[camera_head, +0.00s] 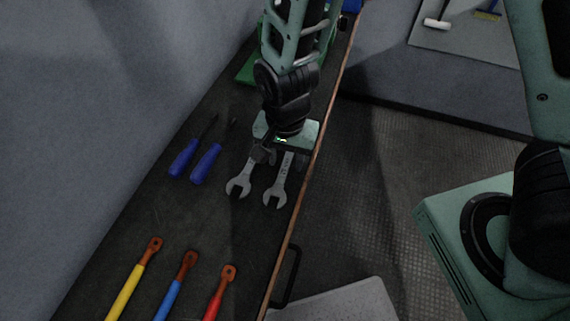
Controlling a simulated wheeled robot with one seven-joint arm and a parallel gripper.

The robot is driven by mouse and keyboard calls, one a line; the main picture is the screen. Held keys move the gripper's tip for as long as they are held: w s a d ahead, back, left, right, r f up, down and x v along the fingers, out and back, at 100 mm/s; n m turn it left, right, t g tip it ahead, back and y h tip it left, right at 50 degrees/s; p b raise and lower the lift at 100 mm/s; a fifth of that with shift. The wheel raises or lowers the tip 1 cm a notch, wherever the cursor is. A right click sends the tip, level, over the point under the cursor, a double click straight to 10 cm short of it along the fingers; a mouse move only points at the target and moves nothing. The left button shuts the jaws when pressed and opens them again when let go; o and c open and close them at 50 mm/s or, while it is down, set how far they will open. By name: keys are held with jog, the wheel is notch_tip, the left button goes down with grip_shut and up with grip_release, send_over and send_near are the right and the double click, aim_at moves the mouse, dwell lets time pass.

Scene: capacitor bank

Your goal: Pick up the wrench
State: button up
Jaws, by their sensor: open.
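Two grey open-ended wrenches lie side by side on the dark workbench (190,220): a left wrench (239,185) and a right wrench (275,194). Their open jaws point toward the bottom of the view. My gripper (277,160) is open and points down over the upper ends of both wrenches. It hides those ends. I cannot tell whether its fingers touch either wrench or how high they are above the bench.
Two blue-handled screwdrivers (184,158) (206,164) lie left of the wrenches. Yellow (123,293), blue (172,293) and red (217,296) bars with copper-coloured ends lie nearer. The bench's wooden edge (320,150) runs close on the right; a wall (90,110) stands left.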

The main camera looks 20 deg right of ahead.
grip_shut()
